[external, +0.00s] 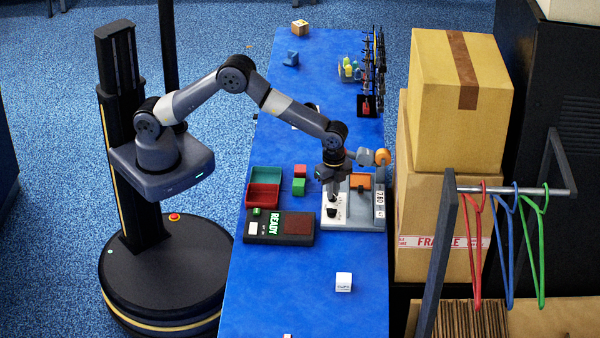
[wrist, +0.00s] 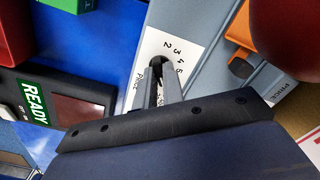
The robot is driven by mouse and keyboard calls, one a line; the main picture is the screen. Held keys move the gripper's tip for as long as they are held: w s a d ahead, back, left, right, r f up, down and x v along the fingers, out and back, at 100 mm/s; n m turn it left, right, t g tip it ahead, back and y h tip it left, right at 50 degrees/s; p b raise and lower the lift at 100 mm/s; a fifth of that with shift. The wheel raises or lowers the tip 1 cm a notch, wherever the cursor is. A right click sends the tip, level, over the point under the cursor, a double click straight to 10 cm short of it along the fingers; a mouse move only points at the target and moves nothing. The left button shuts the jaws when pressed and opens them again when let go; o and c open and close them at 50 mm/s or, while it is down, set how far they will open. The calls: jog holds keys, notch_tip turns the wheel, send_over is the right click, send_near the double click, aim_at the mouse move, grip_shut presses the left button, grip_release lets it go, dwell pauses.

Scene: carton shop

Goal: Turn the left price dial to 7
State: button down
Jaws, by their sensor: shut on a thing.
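The price machine (external: 355,218) is a grey block on the blue table, with an orange part on top and white number strips. My gripper (external: 332,203) points down over its left side. In the wrist view my gripper (wrist: 157,92) has its two fingers closed around a dark dial, the left price dial (wrist: 156,66). The white label (wrist: 170,50) around it shows 2, 3, 4 and 5 and the word PRICE; the rest of the scale is hidden by the fingers. The dial's pointer is hidden, so its setting cannot be read.
A dark panel (external: 270,230) with a green READY sign lies left of the machine. A teal and red tray (external: 263,187) and red and green cubes (external: 299,186) stand behind it. A white cube (external: 343,282) sits in front, with clear table around it. Cartons (external: 430,225) rise to the right.

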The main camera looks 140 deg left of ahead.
jog(key=c, duration=1.5)
grip_release()
notch_tip(320, 180, up, 11)
jog(key=shift+f, duration=0.1)
